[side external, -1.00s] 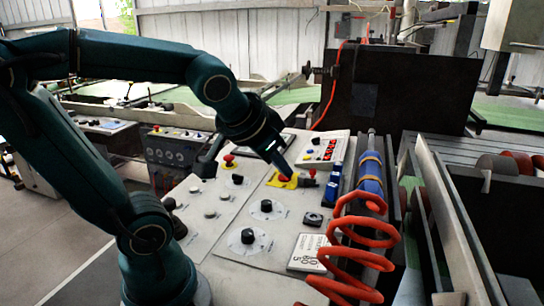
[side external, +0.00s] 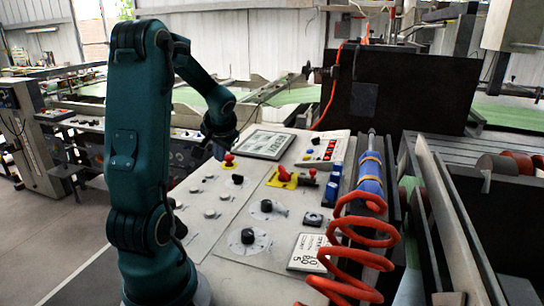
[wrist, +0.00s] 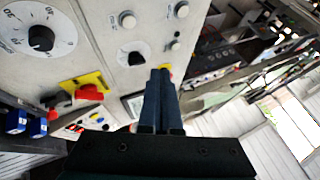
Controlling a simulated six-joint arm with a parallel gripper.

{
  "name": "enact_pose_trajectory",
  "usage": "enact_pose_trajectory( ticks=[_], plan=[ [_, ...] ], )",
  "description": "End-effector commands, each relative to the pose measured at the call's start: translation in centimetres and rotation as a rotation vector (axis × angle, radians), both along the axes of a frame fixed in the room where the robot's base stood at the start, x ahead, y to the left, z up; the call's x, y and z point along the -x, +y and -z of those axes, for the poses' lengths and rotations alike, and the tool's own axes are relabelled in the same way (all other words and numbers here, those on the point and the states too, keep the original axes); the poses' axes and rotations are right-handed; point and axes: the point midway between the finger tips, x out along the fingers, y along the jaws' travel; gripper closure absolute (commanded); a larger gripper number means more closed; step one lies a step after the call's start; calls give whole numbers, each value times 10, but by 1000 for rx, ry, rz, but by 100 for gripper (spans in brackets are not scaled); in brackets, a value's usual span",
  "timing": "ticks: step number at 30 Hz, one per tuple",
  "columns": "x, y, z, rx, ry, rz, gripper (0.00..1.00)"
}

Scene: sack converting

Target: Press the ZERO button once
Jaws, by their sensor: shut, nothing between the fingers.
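My gripper (side external: 222,148) is shut and empty, in the side view just above a red mushroom button (side external: 229,160) near the left side of the sloped control panel (side external: 205,240). In the wrist view the closed fingers (wrist: 162,72) point at the panel, their tips over a bit of yellow beside a black knob (wrist: 132,54). Several small pale round buttons sit on the panel, one in the side view (side external: 224,196) and one in the wrist view (wrist: 127,19). No ZERO label is legible, so I cannot tell which button it is.
A red switch on a yellow plate (side external: 283,179) stands up from the panel. Dial knobs (side external: 248,237), a framed display (side external: 265,144) and a coiled orange hose (side external: 350,245) are nearby. A blue cylinder (side external: 371,175) lies along the right edge.

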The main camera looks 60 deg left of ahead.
Motion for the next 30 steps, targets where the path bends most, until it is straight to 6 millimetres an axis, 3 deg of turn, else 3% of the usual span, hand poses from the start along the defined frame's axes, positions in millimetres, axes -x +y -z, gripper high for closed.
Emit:
enact_pose_trajectory(
  ticks=[11, 30],
  plan=[
    [0, -1, 6, 1, 3, 1, 100],
    [0, -1, 77, 2, 5, 4, 100]
  ],
)
